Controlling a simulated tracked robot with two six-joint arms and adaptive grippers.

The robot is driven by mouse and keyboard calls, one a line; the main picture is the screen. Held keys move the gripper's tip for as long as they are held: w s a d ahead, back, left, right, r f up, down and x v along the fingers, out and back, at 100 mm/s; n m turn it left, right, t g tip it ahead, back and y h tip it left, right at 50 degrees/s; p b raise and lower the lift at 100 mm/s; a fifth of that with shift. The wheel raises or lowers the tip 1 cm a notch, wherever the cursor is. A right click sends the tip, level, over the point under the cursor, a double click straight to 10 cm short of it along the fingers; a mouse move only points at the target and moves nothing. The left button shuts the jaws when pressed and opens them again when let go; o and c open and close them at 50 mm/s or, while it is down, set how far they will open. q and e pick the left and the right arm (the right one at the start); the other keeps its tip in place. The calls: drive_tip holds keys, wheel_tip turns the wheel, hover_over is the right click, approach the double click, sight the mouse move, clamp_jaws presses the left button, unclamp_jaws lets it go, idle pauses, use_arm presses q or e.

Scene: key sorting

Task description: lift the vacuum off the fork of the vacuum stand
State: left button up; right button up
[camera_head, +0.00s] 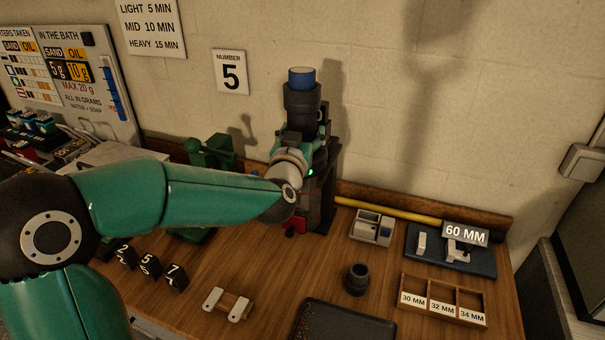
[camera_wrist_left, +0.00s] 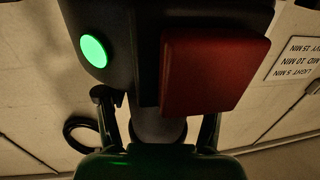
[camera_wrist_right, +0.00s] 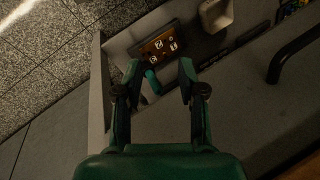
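The vacuum appears to be the dark upright cylinder with a blue top (camera_head: 302,98), on a black stand (camera_head: 318,205) against the back wall. My left gripper (camera_head: 303,143) is at its narrower middle, above a small green light. In the left wrist view, its fingers (camera_wrist_left: 157,122) lie on either side of a dark neck (camera_wrist_left: 157,128), below a dark body with a green light (camera_wrist_left: 93,50) and a red block (camera_wrist_left: 212,72). Finger contact is unclear. The fork is hidden. My right gripper (camera_wrist_right: 158,82) is open and empty, outside the head view.
A green device (camera_head: 210,152) stands left of the stand. A grey box (camera_head: 372,227), a blue pad (camera_head: 475,258), a dark cup (camera_head: 357,279), a wooden tray (camera_head: 443,284) and a black tray (camera_head: 345,318) lie to the right. A panel with icons (camera_wrist_right: 160,45) is beyond my right fingers.

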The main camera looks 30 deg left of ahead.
use_arm(q)
drive_tip(key=c, duration=0.5)
drive_tip(key=shift+a+r, duration=0.1)
drive_tip(key=shift+r, duration=0.15)
drive_tip(key=shift+c, duration=1.1)
